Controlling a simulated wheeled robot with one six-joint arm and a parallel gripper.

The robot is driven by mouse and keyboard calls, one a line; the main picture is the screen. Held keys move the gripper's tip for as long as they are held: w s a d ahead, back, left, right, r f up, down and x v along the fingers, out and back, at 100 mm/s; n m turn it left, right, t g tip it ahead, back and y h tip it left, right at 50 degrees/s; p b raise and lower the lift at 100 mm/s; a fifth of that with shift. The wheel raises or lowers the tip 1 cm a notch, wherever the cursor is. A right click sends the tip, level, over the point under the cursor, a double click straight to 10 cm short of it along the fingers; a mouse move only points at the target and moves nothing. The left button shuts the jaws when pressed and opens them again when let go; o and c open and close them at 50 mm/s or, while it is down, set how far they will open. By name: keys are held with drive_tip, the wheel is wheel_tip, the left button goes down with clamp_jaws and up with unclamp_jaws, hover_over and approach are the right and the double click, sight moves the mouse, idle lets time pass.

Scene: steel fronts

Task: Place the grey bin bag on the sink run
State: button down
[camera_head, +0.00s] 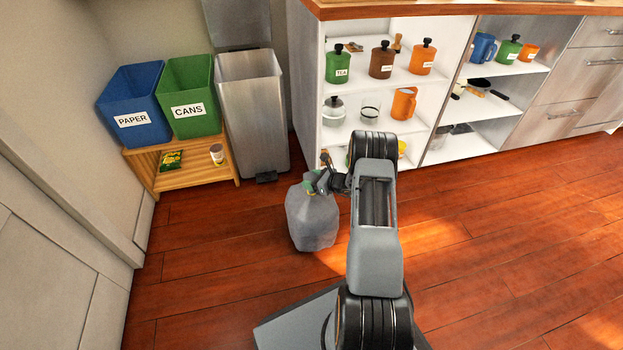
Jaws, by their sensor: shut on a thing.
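The grey bin bag (312,222) hangs or stands at the middle of the camera view, in front of the shelf unit and to the right of the steel bin. My gripper (319,184) is shut on the top of the bag. Whether the bag's base touches the floor is hard to tell. The bag looks upright and full. A wooden worktop (400,8) runs along the top edge of the view above the open shelves; I cannot tell whether it is the sink run, and no sink basin shows.
A steel pedal bin (255,120) stands open, its lid raised. Blue PAPER (135,85) and green CANS (188,80) boxes sit on a low wooden stand (205,180). Open shelves (342,90) hold jars and mugs. The wooden floor (500,240) at right is clear.

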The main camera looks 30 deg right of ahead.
drive_tip(key=shift+c, duration=1.8)
unclamp_jaws()
